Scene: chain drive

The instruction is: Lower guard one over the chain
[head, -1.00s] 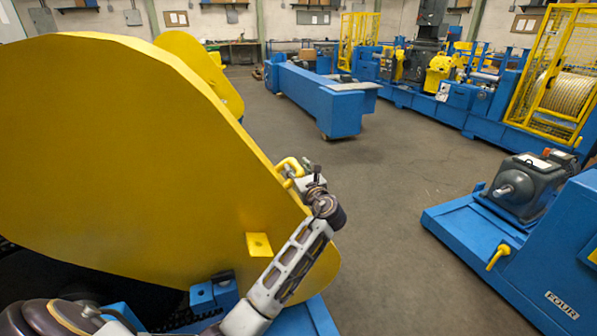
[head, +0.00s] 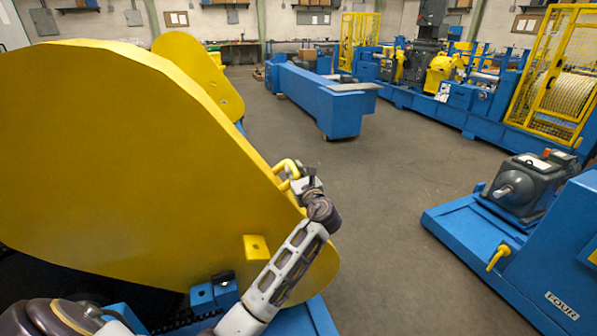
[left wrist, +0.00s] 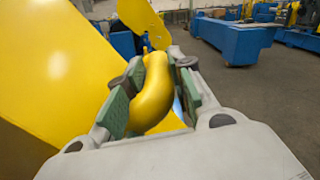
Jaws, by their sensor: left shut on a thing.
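Guard one is the large yellow plate cover (head: 130,160) that fills the left of the head view. A yellow handle (head: 287,168) stands out from its right edge. My left gripper (head: 300,182) is at that handle. In the left wrist view the handle (left wrist: 154,92) lies between the two green-padded fingers of my left gripper (left wrist: 150,98), which are shut on it. A yellow bracket (head: 256,248) on the guard stands above a blue block (head: 213,293). A short piece of dark chain shows at the guard's lower edge; the rest is hidden. My right gripper is not in view.
A second yellow guard (head: 200,70) stands behind. A blue machine base with a grey motor (head: 527,184) is at the right. A long blue beam (head: 318,97) stands further back. The grey floor between them is clear.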

